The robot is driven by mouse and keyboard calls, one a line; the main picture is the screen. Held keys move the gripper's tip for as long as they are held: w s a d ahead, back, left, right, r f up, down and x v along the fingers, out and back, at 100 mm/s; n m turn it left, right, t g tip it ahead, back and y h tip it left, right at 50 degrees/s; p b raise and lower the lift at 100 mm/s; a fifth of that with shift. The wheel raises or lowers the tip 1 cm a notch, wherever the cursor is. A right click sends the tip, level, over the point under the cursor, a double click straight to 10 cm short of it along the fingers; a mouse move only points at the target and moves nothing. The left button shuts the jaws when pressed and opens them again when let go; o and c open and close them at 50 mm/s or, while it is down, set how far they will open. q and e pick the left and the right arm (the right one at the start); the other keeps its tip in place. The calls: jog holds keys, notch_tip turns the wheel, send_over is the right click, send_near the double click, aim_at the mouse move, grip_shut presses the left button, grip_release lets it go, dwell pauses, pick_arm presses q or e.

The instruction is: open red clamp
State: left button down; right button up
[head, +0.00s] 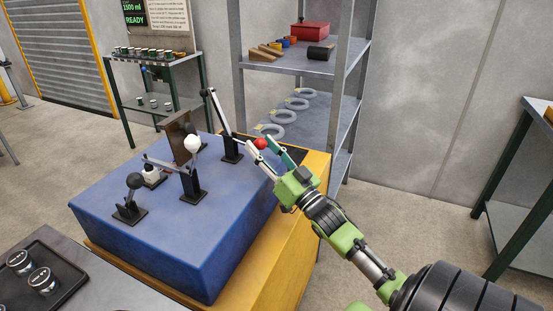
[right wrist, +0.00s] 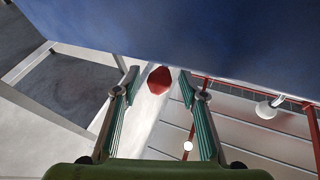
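The red knob (head: 261,143) of the red clamp sits near the far right edge of the blue block (head: 150,240). A pale bar seems to run left from it; the clamp's base is hard to make out. My right gripper (head: 260,147) is open at the knob, with one finger on each side. In the right wrist view the red knob (right wrist: 160,80) lies between the two fingertips, with a gap on both sides. I cannot tell how far it sits between them in depth. My left gripper is not in view.
Other clamps stand on the block: one with a white knob (head: 192,143), one with a low black knob (head: 135,181), and one with a raised black-knobbed lever (head: 216,107). An upright brown plate (head: 178,132) stands among them. A grey shelf (head: 300,62) is behind. A black tray (head: 70,272) lies front left.

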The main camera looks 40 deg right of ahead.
jog(key=v, duration=1)
jog(key=shift+s, duration=0.2)
jog(key=shift+f, duration=0.2)
